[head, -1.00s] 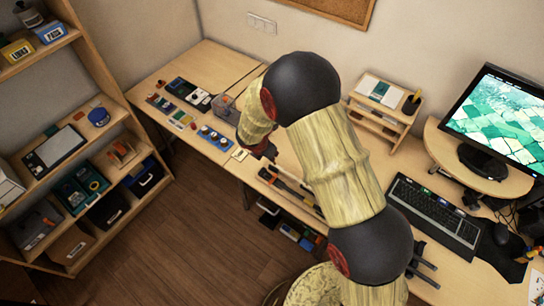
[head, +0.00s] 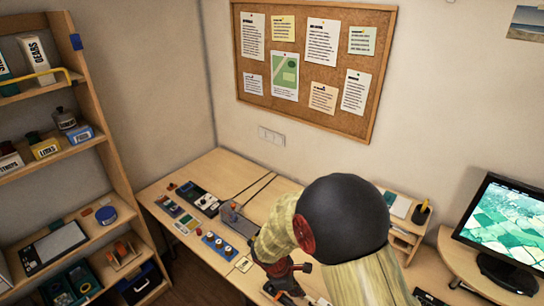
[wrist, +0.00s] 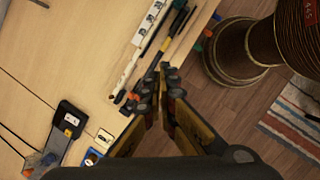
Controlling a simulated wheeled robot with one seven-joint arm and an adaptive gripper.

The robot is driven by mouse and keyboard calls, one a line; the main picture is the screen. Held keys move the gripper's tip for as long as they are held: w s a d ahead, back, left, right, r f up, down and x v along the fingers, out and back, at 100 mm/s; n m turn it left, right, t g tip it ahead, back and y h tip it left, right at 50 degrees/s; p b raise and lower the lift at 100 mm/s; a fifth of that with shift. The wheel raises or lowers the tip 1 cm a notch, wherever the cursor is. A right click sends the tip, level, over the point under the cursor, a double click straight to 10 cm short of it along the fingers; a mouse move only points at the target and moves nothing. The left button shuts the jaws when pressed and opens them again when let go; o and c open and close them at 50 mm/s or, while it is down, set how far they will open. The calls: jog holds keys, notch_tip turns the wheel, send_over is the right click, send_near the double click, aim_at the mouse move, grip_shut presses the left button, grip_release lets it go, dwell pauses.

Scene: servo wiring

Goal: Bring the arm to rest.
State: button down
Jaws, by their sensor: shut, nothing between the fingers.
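My arm, with tan links and dark round joints, reaches over the wooden desk (head: 165,187) in the head view. My gripper (wrist: 163,82) is in the wrist view, its dark fingertips together with nothing between them. It is above the front edge of the desk, close to tools lying there. Whether it touches them I cannot tell. In the head view my gripper shows only partly, low in the picture beyond the arm.
A blue strip with several knobs (head: 220,247) and a black device (head: 198,197) lie on the desk. A shelf (head: 95,85) stands at left, a monitor (head: 505,225) at right. In the wrist view, a round drum-like stool (wrist: 240,50) stands beside the desk over bare floor.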

jog(key=s+d+r+m+t+y+b, duration=0.2)
jog(key=s+d+r+m+b, duration=0.3)
jog(key=s+r+m+b, duration=0.3)
jog(key=s+d+r+m+t+y+b, duration=0.2)
jog(key=s+d+r+m+b, duration=0.3)
jog(key=s+r+m+b, duration=0.3)
jog(key=s, duration=0.4)
jog(key=shift+d+m+t+b, duration=0.3)
jog(key=shift+d+m+b, duration=0.05)
jog(key=shift+m, duration=0.05)
